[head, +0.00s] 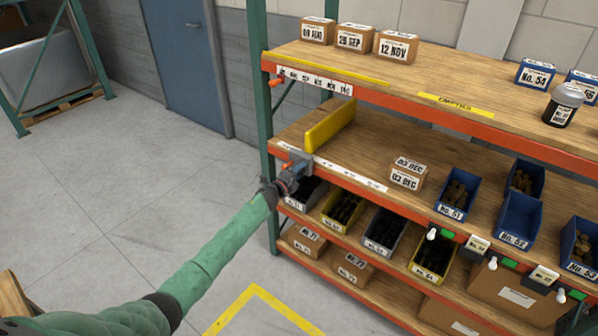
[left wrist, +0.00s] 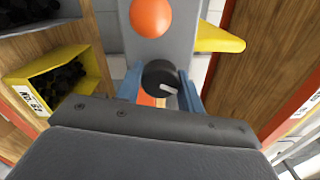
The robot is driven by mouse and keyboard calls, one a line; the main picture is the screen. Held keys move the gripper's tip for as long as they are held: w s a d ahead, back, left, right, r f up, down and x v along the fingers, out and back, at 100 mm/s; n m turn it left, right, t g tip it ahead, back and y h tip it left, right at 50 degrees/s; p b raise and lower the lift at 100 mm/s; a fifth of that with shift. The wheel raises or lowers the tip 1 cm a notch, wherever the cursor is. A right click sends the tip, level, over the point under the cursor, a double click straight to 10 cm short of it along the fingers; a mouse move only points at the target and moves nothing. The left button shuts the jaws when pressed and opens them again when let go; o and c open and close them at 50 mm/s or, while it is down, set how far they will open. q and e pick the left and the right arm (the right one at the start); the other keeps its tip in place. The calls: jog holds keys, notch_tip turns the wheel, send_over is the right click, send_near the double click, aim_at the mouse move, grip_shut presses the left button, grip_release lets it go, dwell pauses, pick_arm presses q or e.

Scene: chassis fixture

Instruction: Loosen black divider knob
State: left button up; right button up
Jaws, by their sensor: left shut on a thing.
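The black divider knob (left wrist: 160,78) is a round dial with a pale pointer line, on a grey bracket (left wrist: 165,40) below an orange round knob (left wrist: 153,16). My left gripper (left wrist: 161,92) has its blue fingers on either side of the black knob and is shut on it. In the head view my left gripper (head: 290,178) reaches the grey bracket at the front edge of the middle shelf. The yellow divider (head: 330,125) stands upright on that shelf behind the bracket; its edge also shows in the left wrist view (left wrist: 218,38). My right gripper is not in view.
Dark-filled bins, including a yellow one (head: 343,210), sit on the shelf just below my gripper. A small carton (head: 408,174) and blue bins (head: 457,193) stand to the right on the middle shelf. A green rack post (head: 265,130) rises close to the left.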

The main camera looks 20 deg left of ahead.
pick_arm(q)
jog(key=shift+n, duration=0.4)
jog(key=n, duration=0.3)
jog(key=shift+f+n, duration=0.1)
jog(key=shift+n, duration=0.3)
jog(key=o, duration=0.6)
jog(key=shift+o, duration=0.6)
jog(key=b+v, duration=0.2)
jog(key=v, duration=0.6)
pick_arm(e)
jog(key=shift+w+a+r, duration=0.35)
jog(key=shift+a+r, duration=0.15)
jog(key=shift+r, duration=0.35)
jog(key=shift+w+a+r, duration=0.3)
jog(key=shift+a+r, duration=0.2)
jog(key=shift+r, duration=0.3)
pick_arm(q)
jog(key=shift+w, duration=0.1)
